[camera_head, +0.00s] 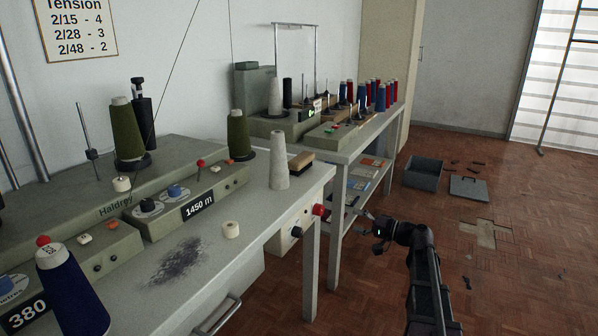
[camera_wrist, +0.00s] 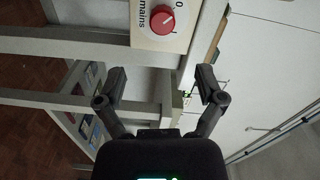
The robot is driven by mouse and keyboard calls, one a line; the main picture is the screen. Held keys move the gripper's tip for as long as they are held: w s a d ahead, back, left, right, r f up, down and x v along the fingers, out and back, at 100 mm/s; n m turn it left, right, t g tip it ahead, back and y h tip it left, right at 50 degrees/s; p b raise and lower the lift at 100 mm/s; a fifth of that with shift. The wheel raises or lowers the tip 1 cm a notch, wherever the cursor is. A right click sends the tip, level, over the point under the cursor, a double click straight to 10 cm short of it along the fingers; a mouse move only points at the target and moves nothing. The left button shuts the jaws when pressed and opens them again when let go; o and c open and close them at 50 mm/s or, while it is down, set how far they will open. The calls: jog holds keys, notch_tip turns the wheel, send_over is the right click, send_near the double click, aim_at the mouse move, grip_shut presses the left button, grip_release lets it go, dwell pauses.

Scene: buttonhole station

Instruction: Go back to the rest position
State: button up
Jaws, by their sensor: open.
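My gripper (camera_head: 371,220) is at the end of my arm, in front of the near table's right end in the head view. In the wrist view my gripper (camera_wrist: 160,88) has its two fingers spread wide apart, with nothing between them. A red rotary knob (camera_wrist: 162,20) on a cream panel marked "mains" lies just beyond the fingertips, apart from them. In the head view the red knob (camera_head: 321,211) sticks out from the end of the near table, left of my gripper. No contact between gripper and knob shows.
The near table (camera_head: 215,262) carries winding machines, green and blue thread cones and a white cone (camera_head: 279,165). A second table (camera_head: 352,147) behind holds several spools. A grey crate (camera_head: 422,173) and its lid (camera_head: 468,189) lie on the floor. Open parquet lies right of my arm.

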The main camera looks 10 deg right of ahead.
jog(key=s+a+f+n+g+h+p, duration=0.2)
jog(key=s+a+f+n+g+h, duration=0.2)
jog(key=s+a+f+g+h, duration=0.65)
jog(key=s+f+n+h, duration=0.1)
jog(key=s+f+h, duration=0.35)
jog(key=s, duration=0.75)
notch_tip(320, 180, up, 38)
jog(key=p, duration=3.9)
jog(key=shift+w+y, duration=0.3)
jog(key=shift+f, duration=0.15)
jog(key=c, duration=0.4)
jog(key=shift+c, duration=0.2)
jog(key=shift+a, duration=0.1)
